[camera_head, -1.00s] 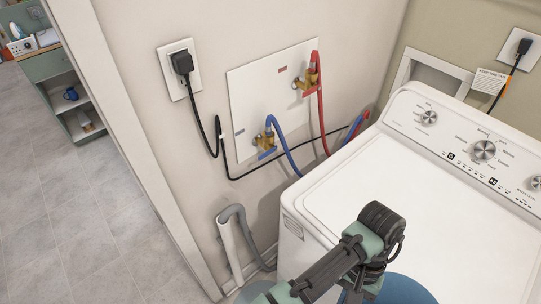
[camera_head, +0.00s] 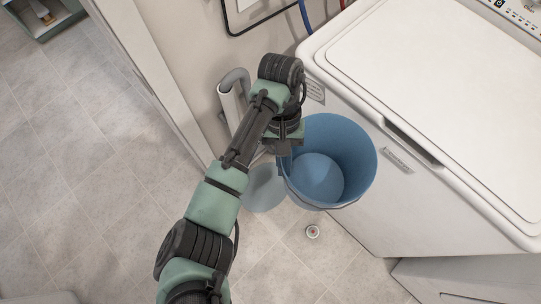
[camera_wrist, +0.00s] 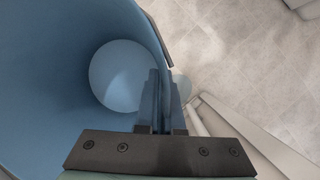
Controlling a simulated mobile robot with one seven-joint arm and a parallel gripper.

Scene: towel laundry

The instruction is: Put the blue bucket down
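The blue bucket (camera_head: 352,150) is at the front left corner of the washing machine, its open top facing up and its inside looking empty. My gripper (camera_head: 286,148) is at the left side of its rim. In the wrist view, the fingers (camera_wrist: 160,102) are closed over the bucket's wall (camera_wrist: 45,75), one on each side. The bucket appears to hang above the floor; its underside is hidden, so I cannot tell the gap.
The white washing machine (camera_head: 440,95) stands close on the right. A pale blue round patch (camera_head: 263,188) lies on the floor beside the bucket. A small round object (camera_head: 312,231) is on the floor in front. A grey drain hose (camera_head: 232,80) is behind; open tiled floor (camera_head: 75,165) lies left.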

